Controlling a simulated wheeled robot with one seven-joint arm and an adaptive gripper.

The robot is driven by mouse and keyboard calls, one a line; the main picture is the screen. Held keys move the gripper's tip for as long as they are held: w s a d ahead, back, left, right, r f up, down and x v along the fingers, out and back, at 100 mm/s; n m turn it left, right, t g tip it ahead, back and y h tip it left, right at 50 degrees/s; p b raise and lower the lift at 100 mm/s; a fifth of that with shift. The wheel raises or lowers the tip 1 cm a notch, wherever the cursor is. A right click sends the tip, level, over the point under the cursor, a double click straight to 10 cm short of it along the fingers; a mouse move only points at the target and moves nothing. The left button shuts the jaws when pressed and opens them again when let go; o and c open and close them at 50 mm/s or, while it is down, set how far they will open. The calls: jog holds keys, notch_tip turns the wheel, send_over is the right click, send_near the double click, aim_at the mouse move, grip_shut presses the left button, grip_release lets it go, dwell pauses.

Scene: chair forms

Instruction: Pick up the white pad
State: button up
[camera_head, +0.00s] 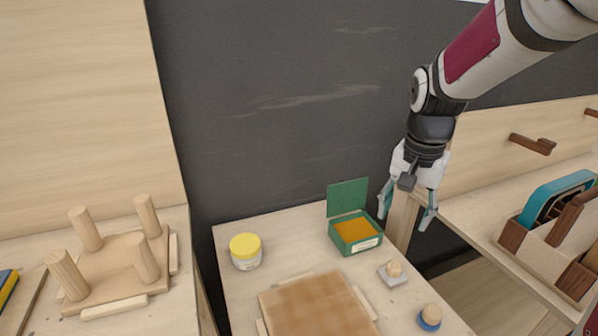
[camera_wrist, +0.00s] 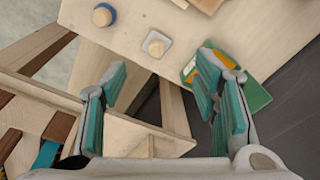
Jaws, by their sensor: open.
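The white pad (camera_head: 383,279) is a small pale square block with a round wooden knob on top. It lies on the middle table, right of centre and in front of a green box. In the wrist view the white pad (camera_wrist: 148,51) shows near the top centre, beyond the fingertips. My gripper (camera_head: 403,224) hangs above and behind the pad, near the table's back right edge. Its teal fingers are spread wide with nothing between them, as the wrist view also shows (camera_wrist: 162,78).
An open green box (camera_head: 345,243) with orange contents stands behind the pad. A blue-based knob (camera_head: 429,322) sits to its right front, a wooden board (camera_head: 310,305) to its left. A yellow-lidded jar (camera_head: 246,254) stands farther left. A gap separates the table from the right shelf (camera_head: 478,213).

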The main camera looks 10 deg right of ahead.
aim_at(395, 265)
jog(key=w+d+f+m+b, duration=0.1)
jog(key=f, duration=0.5)
jog(key=w+d+f+m+b, duration=0.1)
jog(key=w+d+f, duration=0.1)
jog(key=f, duration=0.4)
jog(key=w+d+f+g+b, duration=0.1)
jog(key=w+f, duration=0.1)
jog(key=f, duration=0.4)
jog(key=shift+d+f+m, duration=0.1)
jog(key=shift+d+m, duration=0.2)
jog(key=shift+m, duration=0.1)
notch_tip(395, 265, down, 5)
jog(key=shift+w+d+r+b, duration=0.1)
jog(key=shift+d+b, duration=0.05)
jog(key=shift+b, duration=0.15)
jog(key=shift+c, duration=0.2)
grip_shut()
